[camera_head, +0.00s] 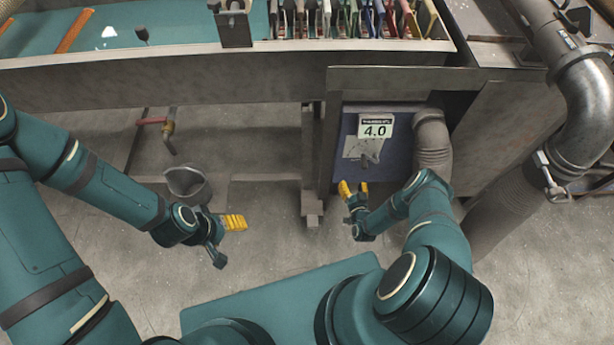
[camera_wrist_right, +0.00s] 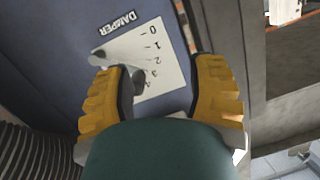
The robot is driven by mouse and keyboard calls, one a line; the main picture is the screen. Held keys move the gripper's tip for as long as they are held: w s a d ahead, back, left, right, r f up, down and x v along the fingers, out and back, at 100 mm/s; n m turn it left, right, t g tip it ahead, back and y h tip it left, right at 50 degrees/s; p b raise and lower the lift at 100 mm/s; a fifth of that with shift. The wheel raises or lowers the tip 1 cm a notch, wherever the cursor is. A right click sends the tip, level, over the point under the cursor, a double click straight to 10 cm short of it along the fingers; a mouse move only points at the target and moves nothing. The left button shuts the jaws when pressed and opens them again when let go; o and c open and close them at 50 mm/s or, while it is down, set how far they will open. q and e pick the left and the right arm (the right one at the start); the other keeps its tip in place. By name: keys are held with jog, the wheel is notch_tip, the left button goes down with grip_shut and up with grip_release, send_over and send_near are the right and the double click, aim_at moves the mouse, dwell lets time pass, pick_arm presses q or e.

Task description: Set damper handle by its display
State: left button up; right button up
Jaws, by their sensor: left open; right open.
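The damper panel (camera_head: 349,127) is blue, under the bench, with a white scale plate. A display (camera_head: 375,127) on it reads 4.0. The right wrist view shows the plate (camera_wrist_right: 165,72) with the word DAMPER and numbers from 0 to 4. A grey damper handle (camera_wrist_right: 138,80) stands out from the plate near the left finger; it also shows in the head view (camera_head: 366,158). My right gripper (camera_head: 354,187) is open in front of the panel, its yellow fingers (camera_wrist_right: 163,72) apart with nothing held. My left gripper (camera_head: 228,240) is open and empty, away from the panel at left.
A ribbed duct (camera_head: 432,145) stands right of the panel, and a large metal pipe (camera_head: 585,85) further right. A red-handled valve (camera_head: 152,121) is under the bench. Open floor lies between the arms.

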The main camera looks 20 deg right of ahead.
jog(key=w+a+r+n+g+y+p, duration=0.1)
jog(key=w+a+r+g+y+p, duration=0.3)
jog(key=a+r, duration=0.6)
jog(key=s+a+r+n+g+y, duration=0.1)
jog(key=s+a+r+g, duration=0.2)
jog(key=r, duration=0.4)
jog(key=s+a+r+g+y+p, duration=0.1)
jog(key=s+a+r+g, duration=0.2)
jog(key=s+a+r, duration=0.2)
jog(key=shift+s+a+r+n, duration=0.2)
jog(key=shift+a+r+n, duration=0.35)
jog(key=shift+r, duration=0.9)
jog(key=shift+m, duration=0.25)
dwell(1.5)
